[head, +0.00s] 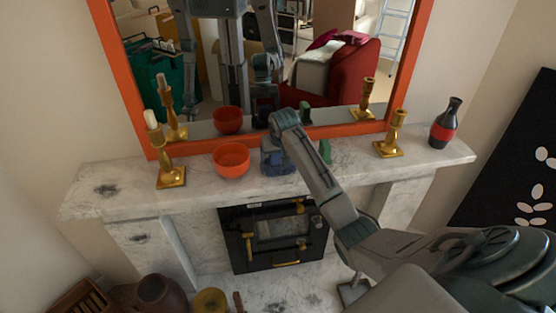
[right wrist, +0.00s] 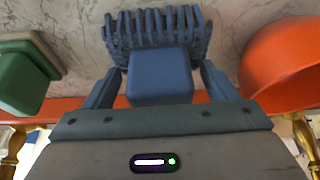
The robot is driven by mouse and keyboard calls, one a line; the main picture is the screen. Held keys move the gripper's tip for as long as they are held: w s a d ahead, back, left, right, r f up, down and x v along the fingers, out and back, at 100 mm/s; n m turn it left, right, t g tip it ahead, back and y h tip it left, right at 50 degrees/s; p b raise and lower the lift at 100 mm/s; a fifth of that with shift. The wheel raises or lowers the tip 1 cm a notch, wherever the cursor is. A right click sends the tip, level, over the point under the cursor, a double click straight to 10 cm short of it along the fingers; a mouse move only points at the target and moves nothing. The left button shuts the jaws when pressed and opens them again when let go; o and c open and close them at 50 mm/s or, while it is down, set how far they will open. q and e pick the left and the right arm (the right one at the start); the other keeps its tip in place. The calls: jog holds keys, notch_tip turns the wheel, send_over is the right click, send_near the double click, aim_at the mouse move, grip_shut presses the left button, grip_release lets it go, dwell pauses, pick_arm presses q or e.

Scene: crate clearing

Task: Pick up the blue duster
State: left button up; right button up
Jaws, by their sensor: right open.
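The blue duster (right wrist: 153,29) lies on the marble mantel, with a ribbed, bristle-like part and a smooth blue block (right wrist: 160,76) in the right wrist view. My right gripper (right wrist: 162,70) is open, its two fingers on either side of the block, with a small gap visible on each side. In the head view my right gripper (head: 277,150) is over the mantel, and the blue duster (head: 277,163) is partly hidden beneath it. My left gripper is not clearly seen.
The orange bowl (head: 231,161) stands left of the duster and a green object (head: 325,151) right of it. Brass candlesticks (head: 171,175) (head: 391,148) and a dark vase (head: 445,124) stand farther out. The orange-framed mirror (head: 125,80) rises behind.

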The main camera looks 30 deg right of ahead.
jog(key=c, duration=1.1)
jog(key=shift+r, duration=0.1)
jog(key=shift+r+b, duration=0.75)
jog(key=shift+b, duration=0.1)
jog(key=shift+s+a+r+b, duration=0.2)
jog(key=shift+a+r+b, duration=0.05)
jog(key=shift+r+b, duration=0.2)
jog(key=shift+s+a+r+b, duration=0.2)
jog(key=shift+r+b, duration=0.1)
jog(key=shift+b, duration=0.1)
jog(key=s+a, duration=0.3)
jog(key=s+a+r, duration=0.1)
jog(key=s+a, duration=0.3)
jog(key=s+a+r, duration=0.1)
jog(key=s+a, duration=0.2)
jog(key=shift+s+a, duration=0.25)
jog(key=shift+s, duration=0.05)
